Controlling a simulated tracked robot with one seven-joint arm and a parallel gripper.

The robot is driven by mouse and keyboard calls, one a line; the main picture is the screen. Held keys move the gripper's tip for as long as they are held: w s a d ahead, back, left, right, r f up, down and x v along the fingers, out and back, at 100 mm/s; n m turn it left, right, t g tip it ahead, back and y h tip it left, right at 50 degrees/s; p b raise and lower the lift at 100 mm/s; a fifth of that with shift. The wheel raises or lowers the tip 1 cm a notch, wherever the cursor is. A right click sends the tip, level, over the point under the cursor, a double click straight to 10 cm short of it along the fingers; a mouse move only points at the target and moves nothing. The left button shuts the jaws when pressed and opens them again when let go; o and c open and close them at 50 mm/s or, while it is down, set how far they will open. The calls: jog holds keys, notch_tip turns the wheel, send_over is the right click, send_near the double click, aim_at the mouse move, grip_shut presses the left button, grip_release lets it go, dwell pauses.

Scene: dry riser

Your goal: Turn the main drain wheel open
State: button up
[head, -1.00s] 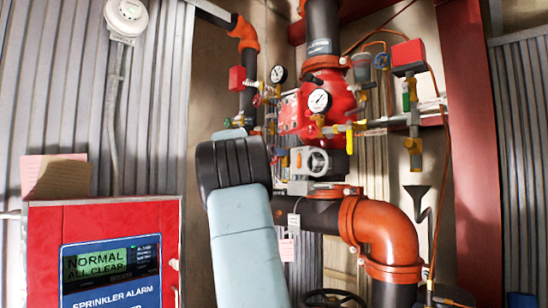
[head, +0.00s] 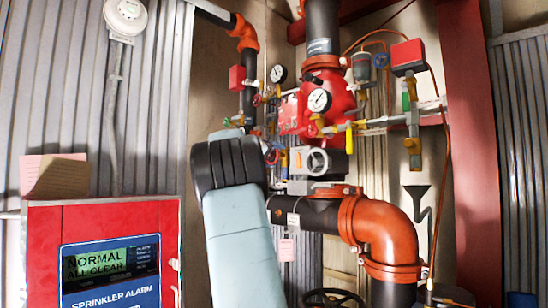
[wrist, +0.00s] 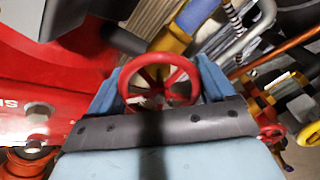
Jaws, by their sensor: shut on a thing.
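A red spoked handwheel (wrist: 128,73) sits between the two blue fingers of my gripper (wrist: 160,78) in the wrist view. I take it for the main drain wheel. The fingers are closed on its rim from the left and right, and a yellowish stem shows behind its spokes. In the head view my arm covers most of this spot, so the grip on the wheel is hidden there.
Red valve body (head: 335,105) with a gauge (head: 319,100) stands behind my arm. An orange elbow pipe (head: 388,228) is at the right. A red alarm panel (head: 110,218) stands at the lower left. In the wrist view a large red surface (wrist: 50,85) is close on the left.

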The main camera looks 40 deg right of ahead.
jog(key=n, duration=0.7)
jog(key=shift+w+a+f, duration=0.1)
jog(key=shift+w, duration=0.1)
jog(key=n, duration=0.7)
jog(key=shift+f+n, duration=0.1)
jog(key=shift+n, duration=0.2)
jog(key=n, duration=0.3)
jog(key=shift+f+n, duration=0.1)
jog(key=shift+n, duration=0.2)
jog(key=n, duration=0.3)
jog(key=shift+f+n, duration=0.1)
jog(key=shift+n, duration=0.3)
jog(key=n, duration=0.6)
jog(key=shift+n, duration=0.3)
